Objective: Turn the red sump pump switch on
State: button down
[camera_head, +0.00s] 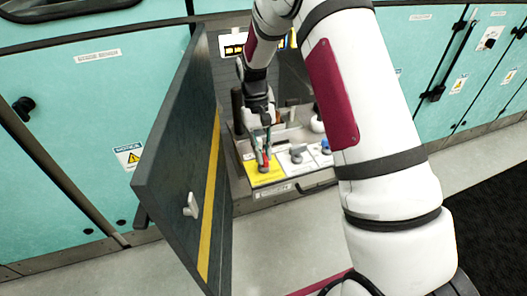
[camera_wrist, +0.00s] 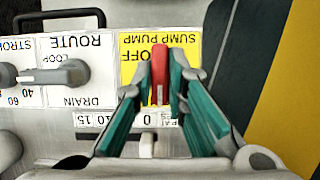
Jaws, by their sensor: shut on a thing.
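The red sump pump switch (camera_wrist: 159,70) is a narrow lever on a yellow plate (camera_wrist: 185,42) marked SUMP PUMP, upside down in the wrist view. The word OFF shows just left of the lever; the area to its right is partly hidden by a finger. My gripper (camera_wrist: 160,86) has its green-padded fingers closed around the lever, one on each side. In the head view my gripper (camera_head: 263,148) reaches down to the red switch (camera_head: 263,163) at the left end of the panel. The other position's label cannot be read.
Left of the switch in the wrist view is a grey ROUTE knob (camera_wrist: 62,74). In the head view a grey knob (camera_head: 297,152) and a blue knob (camera_head: 325,147) stand to the right. An open dark door (camera_head: 180,160) with a yellow stripe stands close on the left.

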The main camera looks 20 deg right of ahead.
dwell(0.4)
jog(key=c, duration=1.6)
grip_release()
jog(key=v, duration=1.2)
jog(key=shift+r, duration=0.15)
